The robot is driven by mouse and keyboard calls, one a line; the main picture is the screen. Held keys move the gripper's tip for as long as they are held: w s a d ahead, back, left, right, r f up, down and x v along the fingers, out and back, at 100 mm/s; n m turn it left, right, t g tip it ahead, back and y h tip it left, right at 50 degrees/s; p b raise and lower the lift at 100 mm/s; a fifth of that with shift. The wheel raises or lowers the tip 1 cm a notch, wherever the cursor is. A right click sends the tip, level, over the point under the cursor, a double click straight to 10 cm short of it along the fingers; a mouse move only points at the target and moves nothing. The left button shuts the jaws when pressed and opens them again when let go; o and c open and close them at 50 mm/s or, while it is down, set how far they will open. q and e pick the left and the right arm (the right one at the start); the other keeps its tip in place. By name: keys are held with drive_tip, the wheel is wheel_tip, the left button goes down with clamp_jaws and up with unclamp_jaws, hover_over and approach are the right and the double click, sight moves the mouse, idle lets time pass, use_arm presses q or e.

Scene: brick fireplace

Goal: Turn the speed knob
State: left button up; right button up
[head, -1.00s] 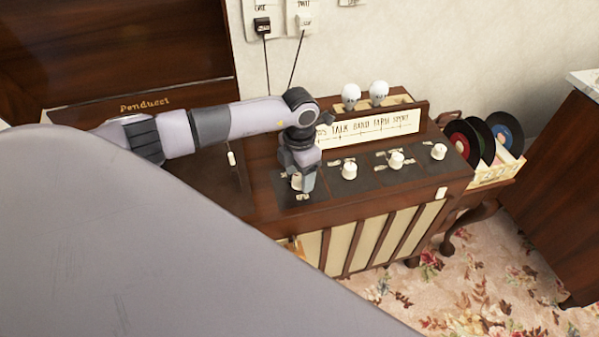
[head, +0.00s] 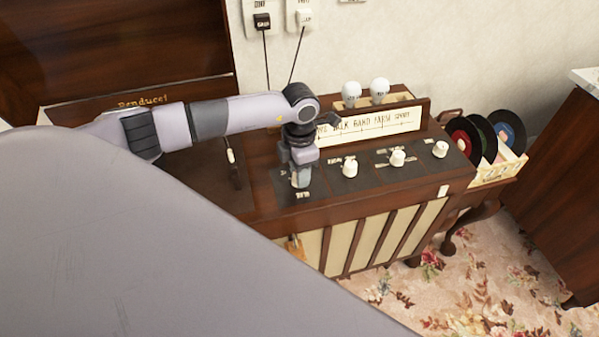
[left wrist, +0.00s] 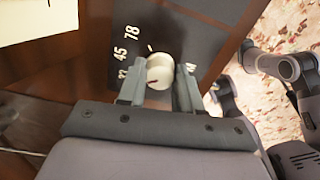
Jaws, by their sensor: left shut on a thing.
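The speed knob (left wrist: 159,72) is a round cream knob on a dark panel, with the numbers 78 and 45 beside it in the left wrist view. My left gripper (left wrist: 160,88) is shut on it, one finger on each side. In the head view my left gripper (head: 300,182) reaches down onto the leftmost control area of the wooden radio-phonograph cabinet (head: 345,213). The gripper hides the knob there. Part of my other arm (left wrist: 285,70) shows at the right of the left wrist view; its jaws cannot be made out clearly.
Three more cream knobs, (head: 350,168), (head: 397,158) and (head: 440,148), stand right of my gripper. A lit dial (head: 368,127) and two white bulbs (head: 365,93) are behind. A record crate (head: 497,172) stands at the right. A large grey surface blocks the lower left.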

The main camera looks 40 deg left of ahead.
use_arm(q)
drive_tip(key=m+b, duration=0.2)
drive_tip(key=m, duration=0.2)
drive_tip(key=shift+m+b, duration=0.5)
drive_tip(key=shift+m, duration=0.7)
drive_tip(key=o, duration=1)
drive_tip(key=shift+o, duration=0.2)
drive_tip(key=shift+r, duration=3.65)
